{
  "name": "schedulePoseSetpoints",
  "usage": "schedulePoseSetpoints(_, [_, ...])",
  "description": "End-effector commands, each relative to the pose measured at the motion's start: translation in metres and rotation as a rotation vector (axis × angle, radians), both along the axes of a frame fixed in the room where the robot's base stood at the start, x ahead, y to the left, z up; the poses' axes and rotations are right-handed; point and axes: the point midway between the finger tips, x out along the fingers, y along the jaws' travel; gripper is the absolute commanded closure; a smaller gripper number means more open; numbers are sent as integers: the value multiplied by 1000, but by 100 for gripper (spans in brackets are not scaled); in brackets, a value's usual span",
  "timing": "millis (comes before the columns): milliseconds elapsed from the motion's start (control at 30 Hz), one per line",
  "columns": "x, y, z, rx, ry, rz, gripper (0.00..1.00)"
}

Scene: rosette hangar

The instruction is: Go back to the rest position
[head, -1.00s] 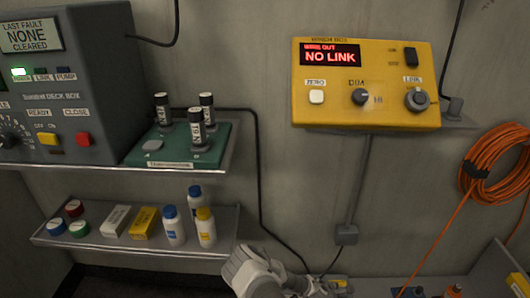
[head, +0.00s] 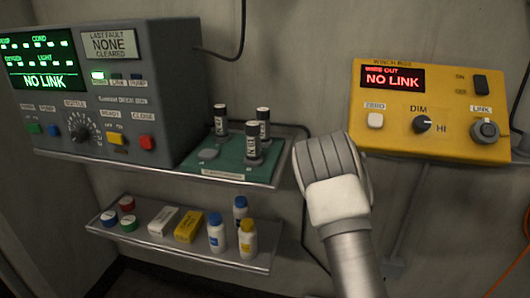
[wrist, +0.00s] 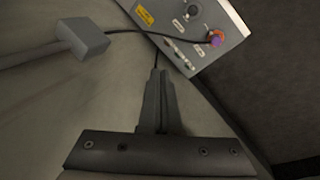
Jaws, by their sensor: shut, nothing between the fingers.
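My gripper shows in the wrist view (wrist: 157,85), its two dark fingers together with nothing between them. In the head view my pale arm rises from the lower right to a rounded white and grey joint in front of the wall. The fingers cannot be seen in the head view. The arm stands between the green tray on the upper shelf and the yellow winch box (head: 440,108), and hides part of the wall and cable. No rest position marker shows.
A grey deck box (head: 165,90) reads NO LINK. The green tray (head: 230,165) holds several dark cylinders. The lower shelf (head: 180,252) carries bottles, cartons and round caps. The wrist view shows a grey panel (wrist: 205,60) with a purple-orange plug (wrist: 215,37) and a grey block (wrist: 82,38).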

Motion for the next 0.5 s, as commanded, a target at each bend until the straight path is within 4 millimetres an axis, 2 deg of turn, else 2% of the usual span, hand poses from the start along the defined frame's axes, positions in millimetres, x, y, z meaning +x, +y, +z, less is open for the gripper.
schedulePoseSetpoints(33, [1, 7, 21, 32, -22, -26, 100])
schedulePoseSetpoints(100, [-1, 17, 45, 73, -41, -56, 100])
schedulePoseSetpoints(267, [-10, 38, 99, 160, -84, -115, 100])
schedulePoseSetpoints(500, [-36, 66, 177, 273, -142, -181, 100])
